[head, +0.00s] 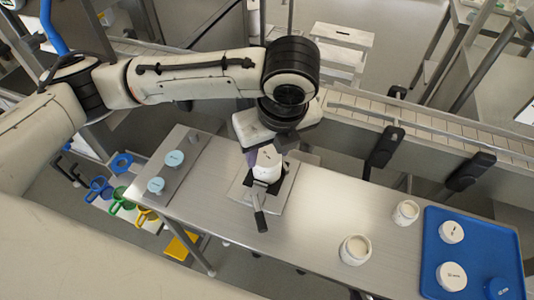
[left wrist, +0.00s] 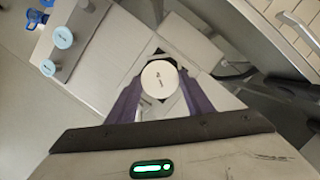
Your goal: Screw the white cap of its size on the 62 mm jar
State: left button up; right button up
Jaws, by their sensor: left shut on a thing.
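A white cap (head: 269,153) with small dark print sits at the top of a white jar (head: 266,173) in a clamp (head: 259,200) with a dark handle on the steel table. My left gripper (head: 262,156) reaches down over the clamp and is shut on the white cap. In the left wrist view the round cap (left wrist: 160,80) lies between the two purple fingers (left wrist: 158,95). The fingers and arm partly hide the jar, and I cannot tell how far the cap is seated. My right gripper is not in view.
A blue tray (head: 434,221) there holds two white caps (head: 451,232) (head: 451,276) and a blue one (head: 498,288). Light-blue caps (head: 174,158) sit at left. A conveyor (head: 440,128) runs behind.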

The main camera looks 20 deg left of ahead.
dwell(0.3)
pick_arm(q)
jog(key=m+h, duration=0.1)
jog(key=m, duration=0.5)
jog(key=shift+a+t, duration=0.15)
jog(key=shift+t, duration=0.25)
jog(key=m+h, duration=0.1)
jog(key=m, duration=0.2)
jog(key=shift+a, duration=0.2)
jog(key=m, duration=0.2)
jog(key=shift+m+h, duration=0.4)
jog(key=o, duration=0.9)
